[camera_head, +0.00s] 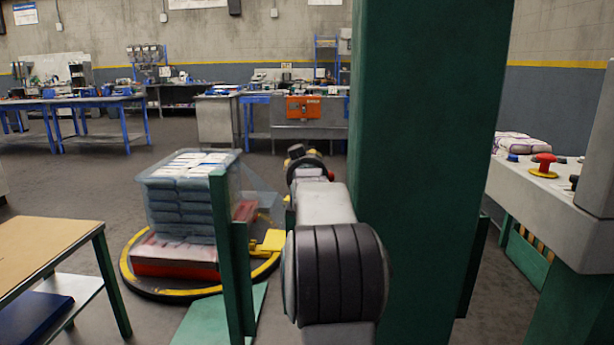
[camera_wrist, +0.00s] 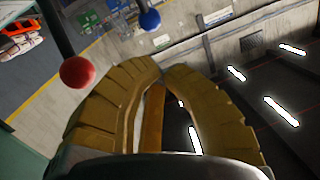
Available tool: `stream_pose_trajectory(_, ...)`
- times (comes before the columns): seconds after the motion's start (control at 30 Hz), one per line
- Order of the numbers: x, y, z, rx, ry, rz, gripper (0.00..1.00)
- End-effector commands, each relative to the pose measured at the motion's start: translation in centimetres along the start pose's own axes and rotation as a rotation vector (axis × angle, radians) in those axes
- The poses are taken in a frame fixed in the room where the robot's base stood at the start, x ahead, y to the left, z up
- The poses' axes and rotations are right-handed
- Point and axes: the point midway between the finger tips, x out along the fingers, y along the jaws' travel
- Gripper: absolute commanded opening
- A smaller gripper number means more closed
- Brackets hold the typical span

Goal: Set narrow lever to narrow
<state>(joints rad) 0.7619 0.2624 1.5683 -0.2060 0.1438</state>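In the wrist view, two levers with ball knobs show beyond my fingers: one with a red knob (camera_wrist: 77,72) on a dark rod at the upper left, one with a blue knob (camera_wrist: 149,19) at the top. No label shows which is the narrow lever. My gripper (camera_wrist: 164,68) has two ribbed yellow-brown fingers that arch inward, their tips almost together. Nothing is seen held at the tips, and both knobs are apart from them. In the head view, my arm hides most of the gripper, and I cannot make out the levers clearly.
A green column (camera_head: 430,150) stands close to the right of my arm. A stack of sacks in a clear enclosure (camera_head: 190,195) stands on a yellow-edged turntable at left. A table (camera_head: 45,245) is at lower left. A red emergency button (camera_head: 544,162) sits on the right-hand console.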

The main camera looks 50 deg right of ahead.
Motion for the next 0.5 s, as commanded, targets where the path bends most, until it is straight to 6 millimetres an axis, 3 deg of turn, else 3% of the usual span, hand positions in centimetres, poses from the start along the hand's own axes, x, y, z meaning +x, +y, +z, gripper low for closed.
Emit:
stream_pose_trajectory(0.2,-3.2,0.1,0.4,0.000,0.003,0.000,0.00)
stream_pose_trajectory(0.5,-6.3,0.2,0.9,0.000,0.003,0.001,0.00)
